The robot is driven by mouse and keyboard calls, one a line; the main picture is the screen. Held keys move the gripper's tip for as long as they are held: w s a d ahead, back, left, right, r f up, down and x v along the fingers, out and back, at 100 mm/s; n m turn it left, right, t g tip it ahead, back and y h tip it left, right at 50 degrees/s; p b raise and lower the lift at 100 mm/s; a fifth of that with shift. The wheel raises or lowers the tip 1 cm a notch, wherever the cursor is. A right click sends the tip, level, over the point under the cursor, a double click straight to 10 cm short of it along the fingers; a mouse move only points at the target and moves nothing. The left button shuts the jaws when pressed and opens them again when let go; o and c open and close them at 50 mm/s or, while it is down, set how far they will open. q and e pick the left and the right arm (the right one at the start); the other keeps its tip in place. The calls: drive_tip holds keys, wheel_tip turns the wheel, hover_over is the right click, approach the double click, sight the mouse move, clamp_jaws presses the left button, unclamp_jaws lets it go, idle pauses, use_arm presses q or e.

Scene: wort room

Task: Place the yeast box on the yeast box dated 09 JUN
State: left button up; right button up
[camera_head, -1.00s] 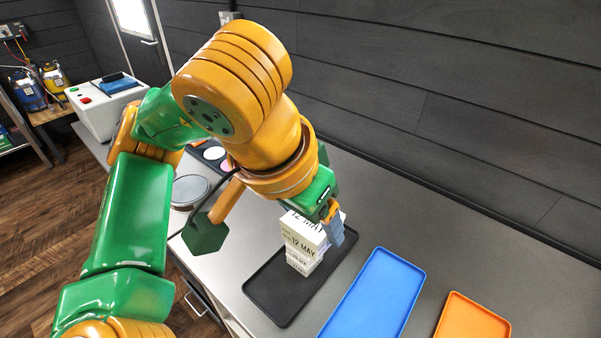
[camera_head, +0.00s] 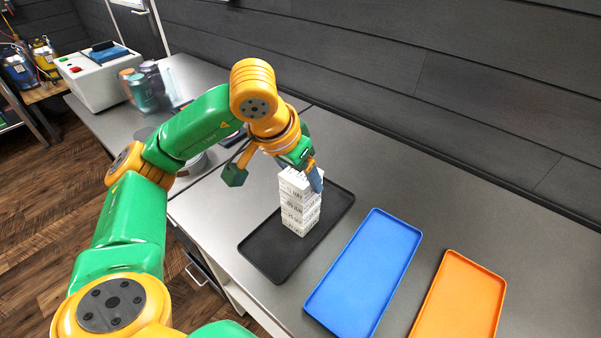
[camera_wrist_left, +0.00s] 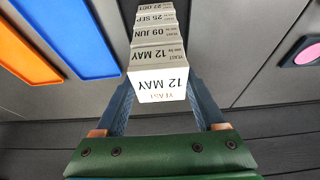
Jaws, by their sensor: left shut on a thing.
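My left gripper (camera_head: 302,182) is shut on the top yeast box (camera_head: 292,195), a white box labelled 12 MAY. In the left wrist view, this 12 MAY box (camera_wrist_left: 158,80) sits between the two blue-grey fingers (camera_wrist_left: 160,105). Directly beneath it is the yeast box dated 09 JUN (camera_wrist_left: 153,33), with boxes dated 25 SEP (camera_wrist_left: 153,18) and 27 OCT (camera_wrist_left: 150,6) below. The boxes form an upright stack, roughly aligned; I see no clear gap under the held box. The stack stands on a black tray (camera_head: 264,249). My right gripper is out of view.
A blue tray (camera_head: 365,270) and an orange tray (camera_head: 460,300) lie empty to the right of the black tray on the grey counter (camera_head: 440,215). A dark panelled wall (camera_head: 430,80) runs behind. Canisters (camera_head: 150,85) and a white machine (camera_head: 100,75) stand at the far left.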

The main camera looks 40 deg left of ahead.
use_arm(q)
drive_tip(key=o, duration=1.4)
drive_tip(key=shift+f, duration=0.1)
drive_tip(key=shift+r, duration=0.2)
drive_tip(key=p+v, duration=0.4)
drive_tip(key=v, duration=0.8)
